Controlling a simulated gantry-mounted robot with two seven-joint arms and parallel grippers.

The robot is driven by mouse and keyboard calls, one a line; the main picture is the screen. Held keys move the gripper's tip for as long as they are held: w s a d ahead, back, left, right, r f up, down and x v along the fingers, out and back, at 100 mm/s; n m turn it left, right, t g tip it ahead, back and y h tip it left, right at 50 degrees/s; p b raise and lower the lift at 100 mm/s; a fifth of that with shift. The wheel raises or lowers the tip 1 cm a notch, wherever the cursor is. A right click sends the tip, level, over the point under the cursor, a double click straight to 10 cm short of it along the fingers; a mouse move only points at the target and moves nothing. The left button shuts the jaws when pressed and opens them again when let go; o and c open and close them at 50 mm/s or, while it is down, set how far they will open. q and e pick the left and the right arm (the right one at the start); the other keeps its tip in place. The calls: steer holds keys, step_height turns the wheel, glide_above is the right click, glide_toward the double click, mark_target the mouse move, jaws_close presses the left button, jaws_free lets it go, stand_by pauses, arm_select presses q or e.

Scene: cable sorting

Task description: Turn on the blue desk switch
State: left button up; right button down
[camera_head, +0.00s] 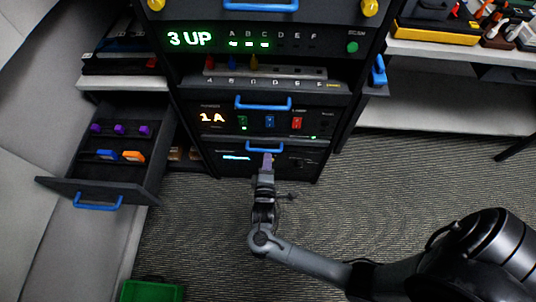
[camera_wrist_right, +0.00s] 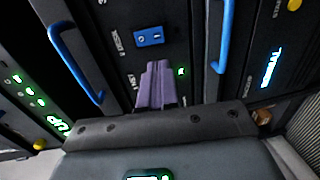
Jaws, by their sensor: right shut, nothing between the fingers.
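The blue switch (camera_head: 270,121) sits on the dark panel between a green switch (camera_head: 243,121) and a red switch (camera_head: 297,123). It also shows in the right wrist view (camera_wrist_right: 148,37) as a blue plate with small markings, above my fingertips. My right gripper (camera_head: 267,159) has purple fingers, closed together and empty. In the head view they overlap the lower drawer front, below the blue switch. In the right wrist view the fingers (camera_wrist_right: 157,82) cover part of the panel beside a small green light (camera_wrist_right: 180,71). Contact with the panel cannot be told. My left gripper is not in view.
A blue handle (camera_head: 263,103) lies above the switches and another handle (camera_head: 265,147) below them, close to my right gripper. An open drawer (camera_head: 70,189) with purple, blue and orange items juts out at left. A green bin (camera_head: 152,291) stands on the floor.

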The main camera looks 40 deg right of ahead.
steer(key=b, duration=0.5)
glide_toward(270, 126)
steer(key=x, duration=0.5)
steer(key=shift+w+d+f, duration=0.15)
arm_select(q)
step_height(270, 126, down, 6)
steer(key=shift+b, duration=0.4)
arm_select(e)
steer(key=shift+w+d, duration=0.5)
steer(key=shift+w, duration=0.05)
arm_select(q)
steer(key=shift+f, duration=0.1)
